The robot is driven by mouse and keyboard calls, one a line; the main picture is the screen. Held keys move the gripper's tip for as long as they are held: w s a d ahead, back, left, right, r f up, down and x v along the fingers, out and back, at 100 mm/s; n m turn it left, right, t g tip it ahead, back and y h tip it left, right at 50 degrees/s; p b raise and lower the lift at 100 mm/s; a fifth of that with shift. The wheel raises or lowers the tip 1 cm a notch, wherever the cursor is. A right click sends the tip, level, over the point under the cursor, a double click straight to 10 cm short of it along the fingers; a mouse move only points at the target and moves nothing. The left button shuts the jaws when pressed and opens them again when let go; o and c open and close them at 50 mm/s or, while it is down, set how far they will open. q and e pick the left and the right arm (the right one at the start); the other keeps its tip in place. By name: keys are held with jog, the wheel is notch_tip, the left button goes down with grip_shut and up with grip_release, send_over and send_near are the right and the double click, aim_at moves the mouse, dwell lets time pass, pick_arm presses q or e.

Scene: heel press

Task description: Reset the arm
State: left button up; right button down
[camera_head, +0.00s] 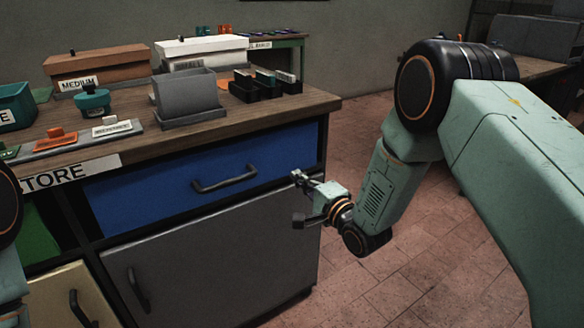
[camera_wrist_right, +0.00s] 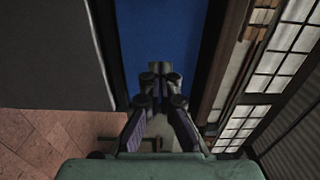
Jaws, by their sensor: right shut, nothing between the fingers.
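My right arm (camera_head: 385,190) is pale green and comes in from the right in the head view. Its gripper (camera_head: 297,177) is in front of the right end of the blue drawer (camera_head: 150,197), right of the drawer's dark handle (camera_head: 224,180). In the right wrist view the gripper (camera_wrist_right: 160,70) has its fingers together with nothing between them, and the blue drawer front (camera_wrist_right: 187,30) is behind it. The drawer looks closed. My left gripper is not in view; only a bit of the left arm shows at the left edge.
The wooden counter (camera_head: 300,98) carries a grey bin (camera_head: 186,93), a teal stamp-like item (camera_head: 92,102), boxes and black holders. A grey cabinet door (camera_head: 220,250) is below the drawer. Tiled floor (camera_head: 400,280) lies open right of the cabinet.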

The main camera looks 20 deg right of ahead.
jog(key=s+d+f+n+g+h+p, duration=0.3)
jog(key=s+f+n+g, duration=0.65)
jog(key=s+f, duration=0.95)
jog(key=s+n+g+h+p, duration=0.1)
jog(key=s+n+g, duration=0.3)
jog(key=s, duration=2.4)
jog(key=g+h, duration=0.1)
jog(key=g, duration=0.2)
jog(key=shift+d+f+g+h+p, duration=0.25)
jog(key=shift+f+g+h+p, duration=0.05)
jog(key=shift+f+g, duration=0.05)
jog(key=shift+n, duration=0.25)
